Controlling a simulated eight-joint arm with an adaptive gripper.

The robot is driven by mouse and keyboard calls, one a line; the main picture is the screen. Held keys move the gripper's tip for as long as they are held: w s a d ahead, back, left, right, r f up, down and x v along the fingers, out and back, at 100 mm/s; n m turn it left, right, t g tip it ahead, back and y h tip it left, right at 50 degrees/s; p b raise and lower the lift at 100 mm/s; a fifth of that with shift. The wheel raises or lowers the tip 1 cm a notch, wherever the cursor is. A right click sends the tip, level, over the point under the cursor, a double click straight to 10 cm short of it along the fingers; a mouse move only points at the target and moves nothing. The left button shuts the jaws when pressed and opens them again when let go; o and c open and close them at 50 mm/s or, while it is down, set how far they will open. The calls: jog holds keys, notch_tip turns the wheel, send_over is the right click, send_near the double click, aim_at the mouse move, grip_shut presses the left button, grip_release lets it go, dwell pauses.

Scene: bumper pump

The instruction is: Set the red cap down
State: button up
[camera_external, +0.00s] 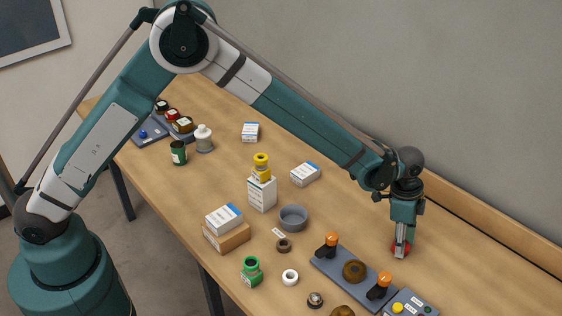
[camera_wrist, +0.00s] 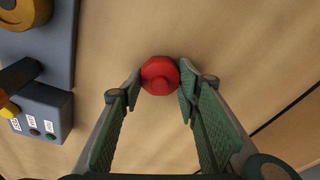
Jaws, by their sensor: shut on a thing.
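The red cap (camera_wrist: 160,76) is between the fingertips of my gripper (camera_wrist: 160,88) in the wrist view, with a pad on each side of it. My gripper is shut on it. In the external view the red cap (camera_external: 401,250) shows low at the fingertips of my gripper (camera_external: 402,244), at the right part of the table. It is at or very near the wooden tabletop (camera_external: 455,262); I cannot tell whether it touches.
A grey panel with two orange-topped levers (camera_external: 330,245) and a brown round part (camera_external: 354,271) lies left of my gripper. A control box (camera_external: 412,303) with a yellow button stands in front. The wall is behind. Bare wood surrounds the cap to the right.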

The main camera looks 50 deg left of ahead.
jog(key=shift+f, duration=0.2)
jog(key=o, duration=0.9)
jog(key=shift+r, duration=0.2)
notch_tip(320, 180, up, 12)
jog(key=a, duration=0.1)
jog(key=shift+s+a, duration=0.35)
jog(key=shift+a, duration=0.1)
dwell(0.5)
